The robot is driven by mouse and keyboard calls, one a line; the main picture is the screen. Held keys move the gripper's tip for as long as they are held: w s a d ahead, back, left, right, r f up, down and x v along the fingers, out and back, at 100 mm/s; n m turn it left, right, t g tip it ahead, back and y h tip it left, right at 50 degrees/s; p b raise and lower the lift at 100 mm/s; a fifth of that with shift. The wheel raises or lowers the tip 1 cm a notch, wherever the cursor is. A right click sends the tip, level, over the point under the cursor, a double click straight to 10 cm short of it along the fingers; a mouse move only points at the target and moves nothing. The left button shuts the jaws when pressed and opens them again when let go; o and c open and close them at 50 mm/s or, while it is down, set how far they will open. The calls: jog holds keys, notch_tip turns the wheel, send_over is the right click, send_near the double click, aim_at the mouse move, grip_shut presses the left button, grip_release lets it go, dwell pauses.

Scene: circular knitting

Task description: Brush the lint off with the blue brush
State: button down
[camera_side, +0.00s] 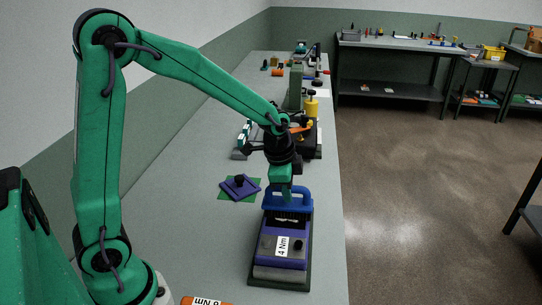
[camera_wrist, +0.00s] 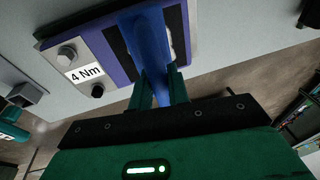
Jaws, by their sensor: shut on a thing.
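My gripper (camera_side: 284,184) is shut on the blue brush (camera_side: 306,194) and holds it over the far end of a purple block with a "4 Nm" label (camera_side: 268,243). In the wrist view, my gripper's green fingers (camera_wrist: 160,92) close around the brush's blue handle (camera_wrist: 146,38). The block's purple edge and grey plate (camera_wrist: 103,73) show behind it. Small whitish marks show on the dark strip beside the brush; I cannot tell whether they are lint. I cannot tell whether the bristles touch the block.
A purple plate with a black knob (camera_side: 240,186) lies on a green square to the left. An orange piece labelled "6 Nm" (camera_side: 207,301) is at the front edge of the picture. A yellow cylinder (camera_side: 311,107) and other equipment stand farther back. The bench (camera_side: 190,215) is clear at left.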

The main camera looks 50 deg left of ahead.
jog(key=shift+s+d, duration=0.45)
jog(key=shift+f, duration=0.1)
jog(key=shift+a, duration=0.1)
jog(key=shift+w+a, duration=0.9)
jog(key=shift+a, duration=0.05)
jog(key=shift+d, duration=0.1)
jog(key=shift+s+d, duration=0.9)
jog(key=shift+d, duration=0.05)
jog(key=shift+f, duration=0.1)
